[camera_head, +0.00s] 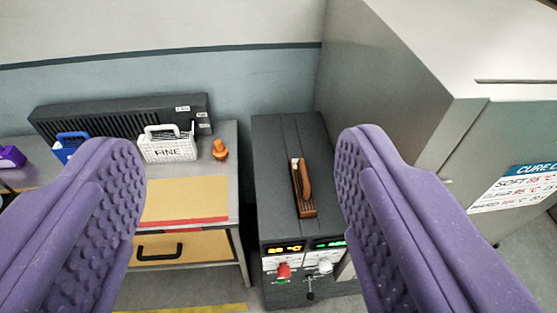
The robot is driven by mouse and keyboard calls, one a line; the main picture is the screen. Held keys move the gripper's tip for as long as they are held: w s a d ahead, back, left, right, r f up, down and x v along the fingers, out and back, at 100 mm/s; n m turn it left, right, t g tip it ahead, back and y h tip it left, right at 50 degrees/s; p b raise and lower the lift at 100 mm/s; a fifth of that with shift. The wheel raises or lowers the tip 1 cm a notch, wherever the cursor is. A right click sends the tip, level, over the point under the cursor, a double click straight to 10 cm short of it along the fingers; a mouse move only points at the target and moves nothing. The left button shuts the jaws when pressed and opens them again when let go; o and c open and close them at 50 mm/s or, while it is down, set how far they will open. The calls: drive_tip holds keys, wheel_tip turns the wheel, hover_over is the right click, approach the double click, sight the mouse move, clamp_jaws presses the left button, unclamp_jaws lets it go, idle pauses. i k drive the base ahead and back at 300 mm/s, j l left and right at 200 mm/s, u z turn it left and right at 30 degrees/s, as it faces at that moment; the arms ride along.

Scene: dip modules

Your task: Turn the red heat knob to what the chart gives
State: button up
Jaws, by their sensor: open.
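My gripper (243,215) is open and empty, its two purple textured fingers wide apart in the foreground. Between them, lower and farther off, stands a dark grey control unit (283,150). The red knob (284,270) is on its front face, under an amber display (285,248) whose digits are too small to read surely. A white knob (325,266) sits to its right, under a green display (328,244). The chart (516,188), with a blue "CURE" heading cut by the right edge, hangs on a grey cabinet.
On the table at left are a white "FINE" basket (168,147), a blue basket (70,145) and an orange object (220,149). The large cabinet (400,75) rises close at right. A small black lever (310,289) sits below the knobs.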

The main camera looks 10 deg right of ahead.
sight(284, 270)
drive_tip(key=k+l, duration=0.4)
drive_tip(key=k, duration=0.15)
drive_tip(key=z, duration=1.1)
